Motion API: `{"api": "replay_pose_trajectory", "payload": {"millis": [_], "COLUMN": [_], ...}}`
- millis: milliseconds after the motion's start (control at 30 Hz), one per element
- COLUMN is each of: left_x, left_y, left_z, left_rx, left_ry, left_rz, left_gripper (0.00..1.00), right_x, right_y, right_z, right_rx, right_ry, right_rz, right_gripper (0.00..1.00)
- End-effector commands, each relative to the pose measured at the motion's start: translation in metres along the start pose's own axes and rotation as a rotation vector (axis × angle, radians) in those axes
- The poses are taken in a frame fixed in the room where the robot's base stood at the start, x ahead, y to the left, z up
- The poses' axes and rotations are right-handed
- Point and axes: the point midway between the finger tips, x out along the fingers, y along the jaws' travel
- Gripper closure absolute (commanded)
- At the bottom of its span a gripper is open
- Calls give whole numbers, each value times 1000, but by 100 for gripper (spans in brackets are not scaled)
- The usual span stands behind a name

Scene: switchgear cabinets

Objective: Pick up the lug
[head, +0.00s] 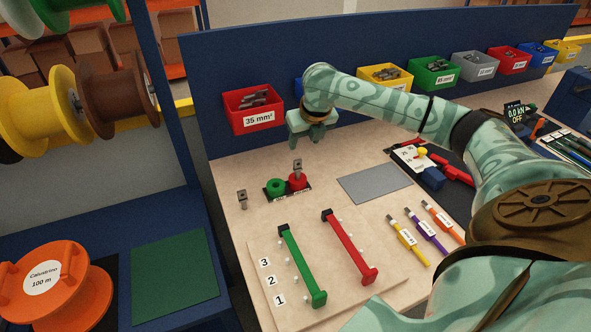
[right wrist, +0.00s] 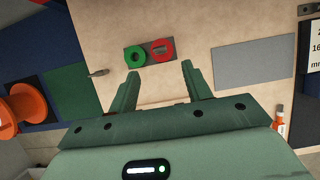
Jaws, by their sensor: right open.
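A small metal lug (head: 242,198) stands on the bench near its left edge; it also shows in the right wrist view (right wrist: 98,72). A second grey lug (head: 298,168) stands upright at the red round holder (head: 298,182), beside a green ring (head: 275,187) on a dark base. In the right wrist view the red holder (right wrist: 162,49) lies just beyond my right gripper (right wrist: 160,70). My right gripper (head: 312,138) is open and empty, above the bench behind the holders in the head view. My left gripper is not in view.
A red bin (head: 252,112) marked 35 mm² holds more lugs, with several other bins along the blue back panel (head: 215,75). A grey mat (head: 374,183) lies right of the holders. Green (head: 302,265) and red bars (head: 349,246) stand in front. Marked cable pieces lie right.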

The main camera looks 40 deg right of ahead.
Motion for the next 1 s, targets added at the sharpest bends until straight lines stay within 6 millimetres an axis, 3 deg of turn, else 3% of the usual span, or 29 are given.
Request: {"api": "replay_pose_trajectory", "payload": {"millis": [100, 300, 567, 800, 1000], "left_x": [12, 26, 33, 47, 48], "left_y": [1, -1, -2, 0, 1], "left_z": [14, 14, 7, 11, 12], "left_rx": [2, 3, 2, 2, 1], "left_ry": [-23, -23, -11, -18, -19], "left_rz": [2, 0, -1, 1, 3], "left_gripper": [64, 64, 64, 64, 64], "right_x": [36, 79, 102, 140, 144], "right_y": [2, 2, 1, 1, 1], "right_z": [-3, -3, -4, -11, -10], "right_rx": [1, 3, 1, 3, 1], "right_ry": [5, 3, 1, 1, -1], "right_rz": [1, 1, 1, 0, 1], "right_gripper": [51, 51, 51, 51, 51]}}
